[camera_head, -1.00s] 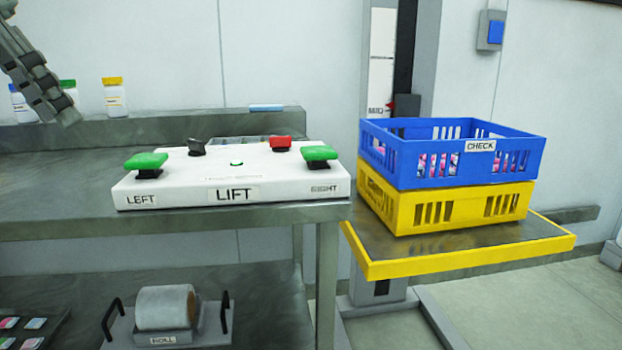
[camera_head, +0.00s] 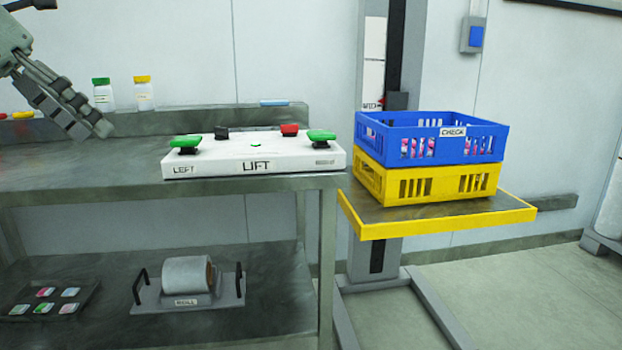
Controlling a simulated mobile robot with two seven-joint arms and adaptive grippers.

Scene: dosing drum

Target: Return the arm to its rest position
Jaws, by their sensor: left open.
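My left gripper (camera_head: 98,120) comes in at the upper left on my grey arm (camera_head: 14,45). It is open, with nothing seen between its fingers. The panel has a green LEFT button (camera_head: 186,142), a green button at the right (camera_head: 321,135), a red knob (camera_head: 289,130) and a black knob (camera_head: 221,132). My right gripper is not in view.
A blue CHECK crate (camera_head: 390,142) sits on a yellow crate (camera_head: 372,181) on the yellow-edged lift platform (camera_head: 440,219). Bottles with a green cap (camera_head: 103,98) and a yellow cap (camera_head: 144,95) stand behind my gripper. A roll (camera_head: 187,273) and a dark tray (camera_head: 75,287) are on the lower shelf.

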